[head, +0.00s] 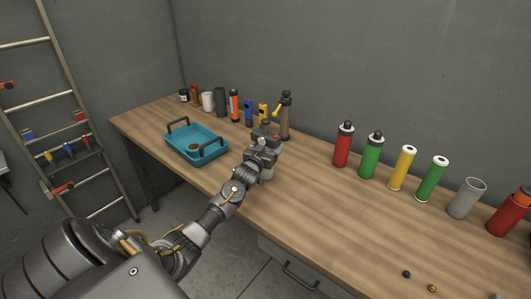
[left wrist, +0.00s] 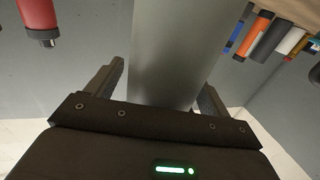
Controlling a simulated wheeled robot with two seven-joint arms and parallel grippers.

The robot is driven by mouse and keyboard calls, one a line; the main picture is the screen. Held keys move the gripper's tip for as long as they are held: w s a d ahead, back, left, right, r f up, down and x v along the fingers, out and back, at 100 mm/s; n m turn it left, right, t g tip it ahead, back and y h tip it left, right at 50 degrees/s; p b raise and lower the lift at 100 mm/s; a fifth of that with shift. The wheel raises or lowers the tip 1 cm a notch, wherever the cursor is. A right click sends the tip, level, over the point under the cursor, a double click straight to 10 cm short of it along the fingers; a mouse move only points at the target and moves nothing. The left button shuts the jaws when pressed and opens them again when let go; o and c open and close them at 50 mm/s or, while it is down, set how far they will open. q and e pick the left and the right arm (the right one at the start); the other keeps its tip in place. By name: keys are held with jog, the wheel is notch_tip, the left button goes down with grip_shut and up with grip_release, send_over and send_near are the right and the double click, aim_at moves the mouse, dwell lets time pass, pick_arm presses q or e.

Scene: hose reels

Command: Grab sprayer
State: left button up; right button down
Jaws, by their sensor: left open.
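A tall, dark brown bottle-like thing with a black top and a yellow part, which looks like the sprayer (head: 286,118), stands upright on the workbench near the wall in the head view. In the left wrist view, which is upside down, my left gripper (left wrist: 165,90) is open, with one finger on each side of a smooth grey upright body (left wrist: 180,50). My right gripper is not in view.
A teal tray (head: 170,142) with black handles lies left of my left gripper. Several bottles and cans stand behind it, including an orange one (head: 234,105). Red (head: 343,147) and green bottles (head: 373,157) stand to the right.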

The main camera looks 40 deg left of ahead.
pick_arm(q)
jog(key=shift+c, duration=0.2)
jog(key=c, duration=1.2)
jog(key=shift+r, duration=0.1)
jog(key=shift+c, duration=0.5)
